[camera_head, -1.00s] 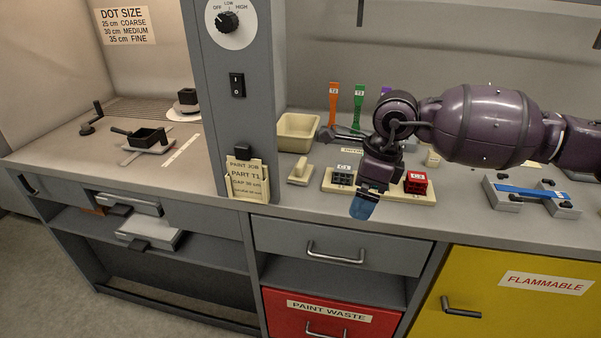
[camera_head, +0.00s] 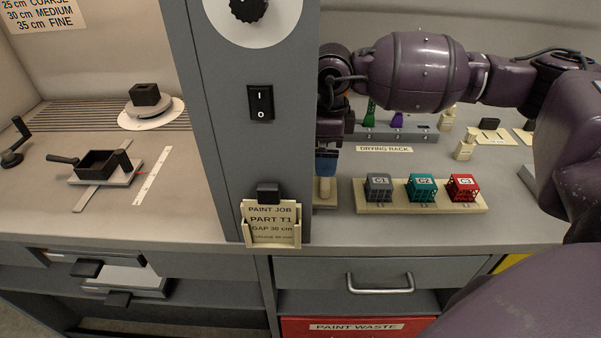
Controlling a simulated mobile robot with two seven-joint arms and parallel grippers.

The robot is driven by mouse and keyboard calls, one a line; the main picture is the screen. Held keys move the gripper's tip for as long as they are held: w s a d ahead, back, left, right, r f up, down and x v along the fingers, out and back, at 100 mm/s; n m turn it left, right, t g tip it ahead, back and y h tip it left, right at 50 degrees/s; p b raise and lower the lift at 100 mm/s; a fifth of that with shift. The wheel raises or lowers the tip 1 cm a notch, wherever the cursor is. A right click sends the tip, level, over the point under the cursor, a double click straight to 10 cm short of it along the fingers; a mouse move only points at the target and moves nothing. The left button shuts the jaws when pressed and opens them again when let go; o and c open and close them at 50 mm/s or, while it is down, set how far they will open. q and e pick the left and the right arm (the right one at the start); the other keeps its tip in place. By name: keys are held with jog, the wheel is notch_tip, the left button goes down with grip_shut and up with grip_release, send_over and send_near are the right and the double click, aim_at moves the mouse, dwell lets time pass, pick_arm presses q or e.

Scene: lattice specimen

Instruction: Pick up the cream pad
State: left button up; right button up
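The cream pad (camera_head: 323,192) lies on the bench just right of the grey column, with its left part hidden by the column and its upper part by my gripper. My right gripper (camera_head: 326,163) points down directly above the pad, its blue fingertips at or very near it. I cannot tell whether the fingertips touch it or how far apart they are. My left gripper is not in view.
The grey column (camera_head: 225,150) stands close left of my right gripper. A cream holder (camera_head: 365,208) with grey C1, teal C2 and red C3 blocks sits to the right. A drying rack (camera_head: 400,135) is behind. A job card (camera_head: 271,222) hangs on the column.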

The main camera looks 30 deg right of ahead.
aim_at(323, 179)
jog(key=f, duration=0.5)
jog(key=shift+w+a+f, duration=0.1)
jog(key=shift+w, duration=0.25)
jog(key=shift+f+b, duration=0.3)
jog(key=shift+f, duration=0.4)
jog(key=f, duration=0.3)
jog(key=shift+d+f, duration=0.25)
jog(key=shift+d, duration=0.05)
jog(key=shift+f, duration=0.35)
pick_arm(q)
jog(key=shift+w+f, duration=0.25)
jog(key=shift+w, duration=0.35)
pick_arm(e)
jog(key=shift+c, duration=0.3)
